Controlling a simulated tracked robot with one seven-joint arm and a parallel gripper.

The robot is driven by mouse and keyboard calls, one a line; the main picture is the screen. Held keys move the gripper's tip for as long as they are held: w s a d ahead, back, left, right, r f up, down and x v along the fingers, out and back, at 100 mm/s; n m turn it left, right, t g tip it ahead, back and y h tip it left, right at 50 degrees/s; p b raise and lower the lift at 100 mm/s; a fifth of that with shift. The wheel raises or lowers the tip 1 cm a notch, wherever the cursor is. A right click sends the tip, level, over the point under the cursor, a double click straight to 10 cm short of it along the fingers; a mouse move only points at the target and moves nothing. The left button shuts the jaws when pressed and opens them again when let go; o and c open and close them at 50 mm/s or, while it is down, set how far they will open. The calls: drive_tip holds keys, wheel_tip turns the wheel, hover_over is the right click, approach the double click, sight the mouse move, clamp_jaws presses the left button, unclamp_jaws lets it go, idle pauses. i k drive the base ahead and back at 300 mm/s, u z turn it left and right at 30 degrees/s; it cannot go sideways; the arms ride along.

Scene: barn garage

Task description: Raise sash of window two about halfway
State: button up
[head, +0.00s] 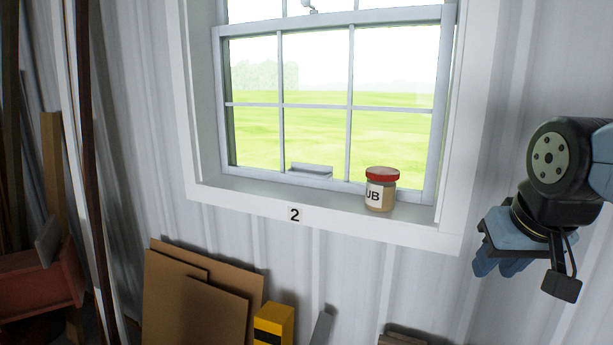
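The window marked with a "2" label (294,215) has a white frame and a lower sash (350,105) with several panes. The sash is down, its bottom rail at the sill. A pale lift handle (310,171) sits on the bottom rail, and a latch (310,6) shows on the top rail. A jar (380,190) with a red lid and a label reading "UB" stands upright on the sill, in front of the sash's right part. My gripper (500,264) is right of the window, apart from it, blue fingers pointing down. Its opening cannot be made out.
Brown boards (195,300) lean on the wall below the window, beside a yellow and black block (273,325). Tall planks (85,150) and a red-brown object (40,280) stand at the left. The corrugated wall right of the window is bare, and the sill's left part is clear.

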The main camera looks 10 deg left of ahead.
sight(308, 175)
drive_tip(key=u, duration=0.1)
drive_tip(key=k, duration=0.85)
drive_tip(key=u, duration=0.4)
drive_tip(key=i, duration=0.95)
drive_tip(key=u, duration=0.1)
